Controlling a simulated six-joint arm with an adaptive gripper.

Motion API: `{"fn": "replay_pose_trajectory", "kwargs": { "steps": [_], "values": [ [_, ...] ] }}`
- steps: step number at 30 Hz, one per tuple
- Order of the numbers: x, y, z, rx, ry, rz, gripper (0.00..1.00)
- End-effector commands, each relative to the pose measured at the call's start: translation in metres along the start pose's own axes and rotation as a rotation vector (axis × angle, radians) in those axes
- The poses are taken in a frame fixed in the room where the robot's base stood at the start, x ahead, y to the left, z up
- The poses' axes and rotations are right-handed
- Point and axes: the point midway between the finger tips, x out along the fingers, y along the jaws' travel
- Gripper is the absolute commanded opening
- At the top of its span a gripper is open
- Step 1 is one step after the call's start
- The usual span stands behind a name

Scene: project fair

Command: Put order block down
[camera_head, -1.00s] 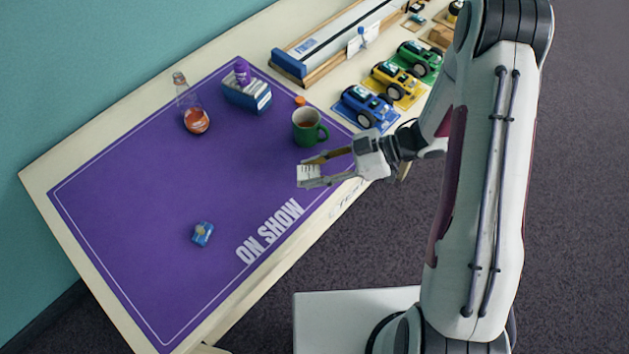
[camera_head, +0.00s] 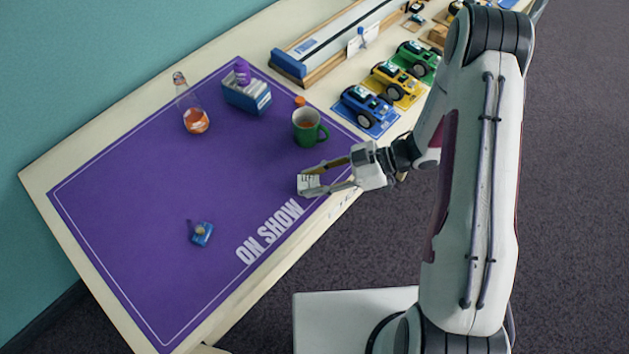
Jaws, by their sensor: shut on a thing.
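The order block (camera_head: 308,185), a small white block with dark marks on its face, is between the fingertips of my gripper (camera_head: 318,180). My gripper is shut on it. The block is over or on the right part of the purple mat (camera_head: 150,200), just above the "ON SHOW" lettering and below the green mug. I cannot tell whether its underside touches the mat.
A green mug (camera_head: 306,128) stands close above my gripper. A blue box of cards (camera_head: 247,96), a bottle (camera_head: 193,112) and a small blue object (camera_head: 202,235) stand on the mat. Blue, yellow and green toy cars line the right. The mat's middle is clear.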

Motion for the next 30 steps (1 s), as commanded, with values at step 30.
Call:
{"fn": "replay_pose_trajectory", "kwargs": {
  "steps": [30],
  "values": [
    [0.0049,0.0002,0.0102,-0.001,0.000,0.000,0.47]
  ]
}}
